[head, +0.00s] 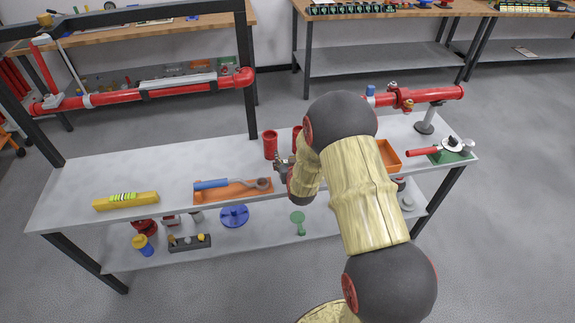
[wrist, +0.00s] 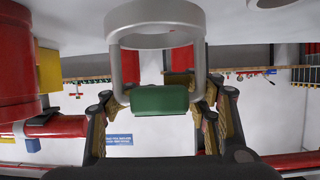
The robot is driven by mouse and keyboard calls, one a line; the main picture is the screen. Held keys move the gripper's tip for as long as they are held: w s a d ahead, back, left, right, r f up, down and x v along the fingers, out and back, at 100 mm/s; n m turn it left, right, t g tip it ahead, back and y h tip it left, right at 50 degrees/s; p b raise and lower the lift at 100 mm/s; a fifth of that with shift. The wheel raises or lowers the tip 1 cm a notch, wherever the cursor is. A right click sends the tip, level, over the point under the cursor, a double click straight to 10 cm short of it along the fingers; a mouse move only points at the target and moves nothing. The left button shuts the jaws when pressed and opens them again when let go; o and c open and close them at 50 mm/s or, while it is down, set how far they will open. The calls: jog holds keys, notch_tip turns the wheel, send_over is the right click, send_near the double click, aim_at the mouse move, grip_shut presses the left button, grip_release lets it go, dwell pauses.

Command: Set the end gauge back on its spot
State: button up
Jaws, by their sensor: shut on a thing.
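My gripper (head: 283,166) is low over the middle of the bench, beside the red cylinders. In the wrist view its fingers (wrist: 163,112) are closed on a green block (wrist: 160,99) joined to a grey loop (wrist: 114,52). My arm covers most of this held thing in the head view. I cannot tell for certain whether it is the end gauge. A red pipe with a valve (head: 403,98) runs along the bench's back right. The gauge's spot cannot be made out surely.
The grey bench (head: 100,176) holds a yellow level (head: 126,201), an orange tray (head: 225,198) with a blue-handled wrench, a red cylinder (head: 270,144), an orange bin (head: 390,156) and a green mat (head: 466,157) with a red-handled tool. The left bench top is mostly clear.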

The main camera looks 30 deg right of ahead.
jog(key=shift+w+d+f, duration=0.25)
jog(key=shift+w+f, duration=0.05)
jog(key=shift+f, duration=0.15)
jog(key=shift+f+b, duration=0.7)
jog(key=shift+f, duration=0.65)
jog(key=shift+f, duration=0.2)
jog(key=o, duration=1.6)
jog(key=shift+o, duration=0.2)
